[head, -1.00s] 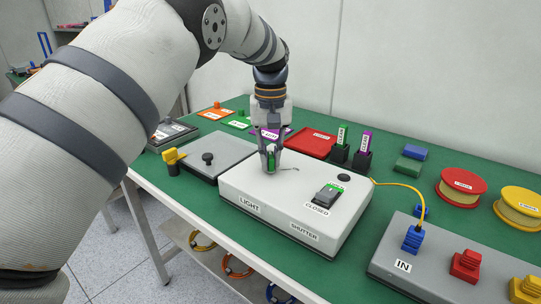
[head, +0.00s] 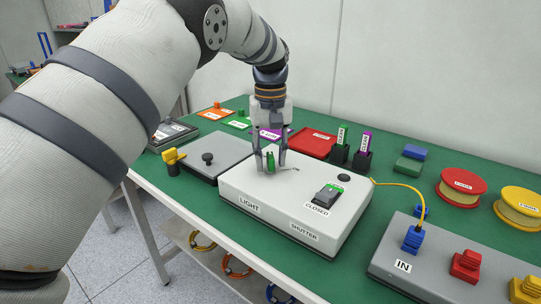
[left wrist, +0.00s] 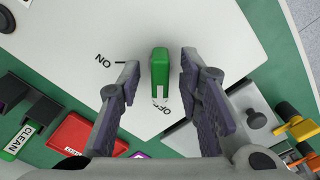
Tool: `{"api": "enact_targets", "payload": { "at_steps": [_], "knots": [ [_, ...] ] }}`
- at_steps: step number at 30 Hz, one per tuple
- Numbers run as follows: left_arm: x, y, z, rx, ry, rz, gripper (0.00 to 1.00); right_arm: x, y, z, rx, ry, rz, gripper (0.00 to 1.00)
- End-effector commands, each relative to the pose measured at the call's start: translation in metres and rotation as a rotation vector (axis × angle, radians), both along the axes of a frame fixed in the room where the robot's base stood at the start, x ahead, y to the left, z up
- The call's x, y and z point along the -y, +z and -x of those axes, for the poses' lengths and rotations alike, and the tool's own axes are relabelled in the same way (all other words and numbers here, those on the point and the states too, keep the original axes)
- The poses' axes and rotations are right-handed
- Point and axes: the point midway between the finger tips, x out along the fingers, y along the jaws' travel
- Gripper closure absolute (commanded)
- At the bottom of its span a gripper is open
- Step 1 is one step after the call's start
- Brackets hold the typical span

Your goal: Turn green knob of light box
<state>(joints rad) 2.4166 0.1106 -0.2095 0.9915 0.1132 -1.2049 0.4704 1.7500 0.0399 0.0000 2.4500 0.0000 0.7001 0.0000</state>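The light box (head: 265,189) is a white box on the green table, labelled LIGHT and SHUTTER on its front. Its green knob (head: 270,161) stands on the top near the left end. In the left wrist view the green knob (left wrist: 160,75) has a white pointer mark at its end by the word OFF, with ON to the left. My left gripper (head: 270,162) points down over the knob. Its fingers (left wrist: 157,95) are open, one on each side of the knob with gaps. My right gripper is not in view.
A shutter switch (head: 328,194) marked CLOSED sits on the same box. A grey box with a black knob (head: 207,158) stands left of it. A grey panel with coloured connectors (head: 385,262) is at front right. Spools (head: 461,190) lie at the right.

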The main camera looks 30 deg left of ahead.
Motion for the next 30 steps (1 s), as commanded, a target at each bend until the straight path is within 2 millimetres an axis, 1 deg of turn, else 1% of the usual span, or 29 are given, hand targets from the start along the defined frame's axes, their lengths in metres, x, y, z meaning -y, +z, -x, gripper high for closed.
{"api": "enact_targets", "payload": {
  "at_steps": [3,5,8,12,15,18,22,30],
  "knots": [
    [0.0,0.002,0.0,0.001,0.0,0.001,0.68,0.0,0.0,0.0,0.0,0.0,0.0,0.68],
    [0.0,0.009,-0.001,0.003,-0.001,0.0,0.68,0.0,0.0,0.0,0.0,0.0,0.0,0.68],
    [0.0,0.031,-0.001,0.006,0.0,-0.001,0.68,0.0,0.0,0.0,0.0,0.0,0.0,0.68],
    [0.0,0.071,-0.001,0.006,0.0,-0.002,0.68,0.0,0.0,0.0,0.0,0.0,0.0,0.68],
    [0.0,0.094,-0.001,0.004,0.0,-0.001,0.68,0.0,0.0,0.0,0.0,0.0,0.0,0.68],
    [0.0,0.11,-0.001,0.003,0.0,0.0,0.68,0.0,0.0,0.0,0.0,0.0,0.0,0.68],
    [0.0,0.119,0.0,0.0,0.0,0.0,0.68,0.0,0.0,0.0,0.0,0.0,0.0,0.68],
    [0.0,0.12,0.0,-0.001,0.0,0.001,0.68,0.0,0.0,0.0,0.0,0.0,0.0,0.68]
  ]
}}
